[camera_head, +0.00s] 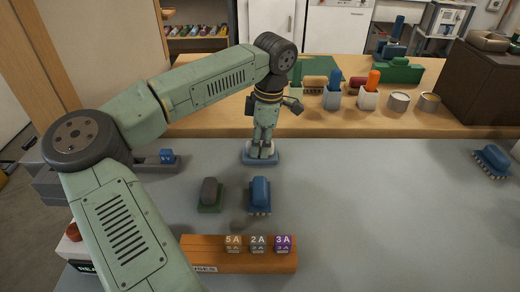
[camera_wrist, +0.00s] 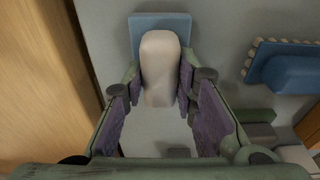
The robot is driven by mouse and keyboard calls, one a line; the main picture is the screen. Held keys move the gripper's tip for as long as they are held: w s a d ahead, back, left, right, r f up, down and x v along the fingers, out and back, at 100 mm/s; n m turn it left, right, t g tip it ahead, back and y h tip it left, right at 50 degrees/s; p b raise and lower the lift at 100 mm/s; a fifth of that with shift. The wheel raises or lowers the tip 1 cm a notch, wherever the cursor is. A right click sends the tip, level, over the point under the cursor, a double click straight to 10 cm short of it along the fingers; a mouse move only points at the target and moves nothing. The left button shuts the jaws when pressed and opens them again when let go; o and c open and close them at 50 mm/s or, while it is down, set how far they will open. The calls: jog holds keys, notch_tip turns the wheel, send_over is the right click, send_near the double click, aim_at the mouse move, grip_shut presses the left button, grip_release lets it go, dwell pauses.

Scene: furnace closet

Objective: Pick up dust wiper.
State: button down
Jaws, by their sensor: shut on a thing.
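The dust wiper has a flat blue base (camera_head: 262,158) and a pale cream grip (camera_wrist: 160,70). In the head view it is upright at the far edge of the grey worktop, near the wooden shelf. My gripper (camera_head: 263,146) points down over it and hides most of the grip. In the wrist view my gripper (camera_wrist: 162,88) has its two padded fingers on either side of the grip, shut on it. The blue base shows beyond the grip. I cannot tell whether the base touches the worktop.
A blue bristled brush (camera_head: 259,195) and a dark grey-green block (camera_head: 209,195) lie nearer on the worktop. An orange holder (camera_head: 240,257) carries fuse blocks in front. Another blue brush (camera_head: 492,160) lies far right. The raised wooden shelf (camera_head: 330,122) holds cans and caddies. The right-middle worktop is clear.

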notch_tip(320, 180, up, 10)
jog(key=shift+r+b, duration=0.1)
jog(key=shift+b, duration=1)
jog(key=c, duration=1.8)
grip_release()
jog(key=shift+c, duration=0.2)
jog(key=c, duration=0.5)
jog(key=shift+o, duration=0.2)
